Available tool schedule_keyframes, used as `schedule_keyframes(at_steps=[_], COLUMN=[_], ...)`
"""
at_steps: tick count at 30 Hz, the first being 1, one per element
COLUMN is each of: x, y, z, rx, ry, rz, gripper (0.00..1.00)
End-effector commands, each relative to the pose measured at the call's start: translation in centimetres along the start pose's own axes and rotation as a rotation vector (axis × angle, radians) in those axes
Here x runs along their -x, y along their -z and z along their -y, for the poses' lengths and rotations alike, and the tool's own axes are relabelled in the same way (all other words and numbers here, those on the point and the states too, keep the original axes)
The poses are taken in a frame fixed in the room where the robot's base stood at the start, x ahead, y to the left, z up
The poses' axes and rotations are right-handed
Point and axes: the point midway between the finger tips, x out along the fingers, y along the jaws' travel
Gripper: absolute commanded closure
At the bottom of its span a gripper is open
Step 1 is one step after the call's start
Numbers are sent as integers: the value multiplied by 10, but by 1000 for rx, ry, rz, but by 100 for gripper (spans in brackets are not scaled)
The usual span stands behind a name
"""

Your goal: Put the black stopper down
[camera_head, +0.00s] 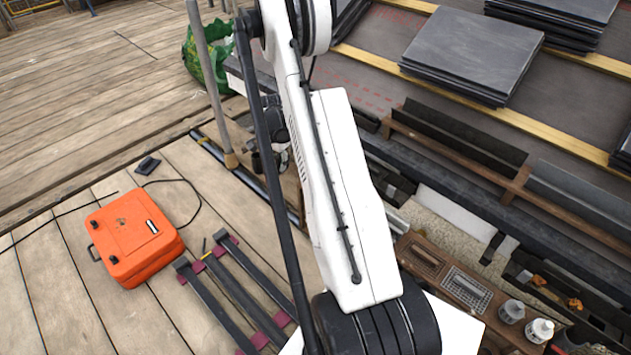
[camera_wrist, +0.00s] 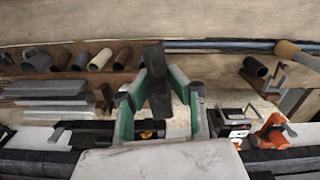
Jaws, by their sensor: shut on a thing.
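My gripper (camera_wrist: 159,84), with green-sided fingers, shows in the middle of the wrist view. It is shut on the black stopper (camera_wrist: 154,58), a dark blocky piece that stands up between the fingertips. I cannot tell whether the stopper touches anything below. In the head view my white arm crosses the middle, and the stopper cannot be made out there.
The head view shows an orange case (camera_head: 133,238), stacked slates (camera_head: 472,52) and bottles (camera_head: 540,330).

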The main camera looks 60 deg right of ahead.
Motion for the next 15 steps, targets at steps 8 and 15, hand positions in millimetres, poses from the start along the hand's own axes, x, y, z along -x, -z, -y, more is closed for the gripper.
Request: schedule_keyframes(at_steps=[8, 15], x=[-29, -56], y=[40, 79], z=[-26, -36], rx=[-150, -157], ry=[0, 0], rz=[0, 0], gripper=[100, 100])
